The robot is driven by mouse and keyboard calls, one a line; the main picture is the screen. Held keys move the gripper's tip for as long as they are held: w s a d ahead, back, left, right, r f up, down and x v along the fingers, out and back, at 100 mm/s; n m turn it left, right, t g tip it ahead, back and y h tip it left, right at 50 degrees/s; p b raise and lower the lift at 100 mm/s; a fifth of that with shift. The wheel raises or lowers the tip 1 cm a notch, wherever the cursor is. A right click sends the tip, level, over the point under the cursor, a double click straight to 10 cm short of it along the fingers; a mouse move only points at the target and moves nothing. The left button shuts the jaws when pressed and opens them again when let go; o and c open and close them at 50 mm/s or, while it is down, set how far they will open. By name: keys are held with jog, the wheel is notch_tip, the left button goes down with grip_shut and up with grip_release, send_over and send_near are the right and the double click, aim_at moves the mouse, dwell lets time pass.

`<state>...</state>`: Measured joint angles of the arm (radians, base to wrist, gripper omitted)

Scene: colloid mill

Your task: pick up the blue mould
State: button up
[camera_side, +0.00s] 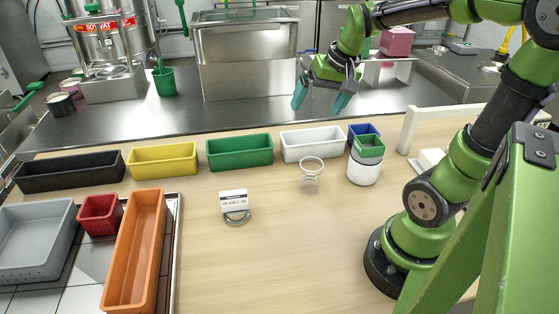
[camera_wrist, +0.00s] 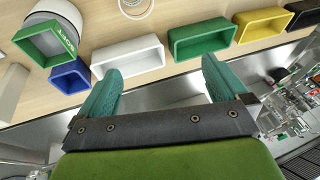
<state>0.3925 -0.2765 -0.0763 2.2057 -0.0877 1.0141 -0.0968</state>
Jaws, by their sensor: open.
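The blue mould (camera_side: 363,130) is a small square-topped tub at the back right of the wooden table. In the side view a small green mould (camera_side: 369,147) on a white round pot (camera_side: 363,171) partly hides it. In the wrist view the blue mould (camera_wrist: 71,82) lies between the green mould (camera_wrist: 48,43) and the long white mould (camera_wrist: 128,57). My gripper (camera_side: 319,104) is open and empty, raised above and behind the row of moulds. Its teal fingers are spread in the wrist view (camera_wrist: 160,66), and the blue mould is left of them, not between them.
Long white (camera_side: 311,143), green (camera_side: 240,152), yellow (camera_side: 163,160) and black (camera_side: 70,170) moulds stand in a row left of the blue one. A clear cup (camera_side: 312,175) and a labelled item (camera_side: 234,205) stand in front. The table's centre front is clear.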

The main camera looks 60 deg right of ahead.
jog(key=d+f+m+g, duration=0.2)
jog(key=d, duration=1)
jog(key=n+g, duration=0.1)
jog(key=g, duration=0.1)
send_over(364, 132)
jog(key=a, duration=0.4)
jog(key=shift+s+d+f, duration=0.1)
jog(key=shift+s+f, duration=0.05)
jog(key=shift+f, duration=2.8)
jog(key=shift+s+a+f, duration=0.1)
jog(key=shift+s+f, duration=0.1)
jog(key=shift+f, duration=2.8)
jog(key=shift+s+d+f, duration=0.1)
jog(key=shift+s+f, duration=0.05)
jog(key=shift+f, duration=2.8)
jog(key=shift+r, duration=0.1)
jog(key=c, duration=0.9)
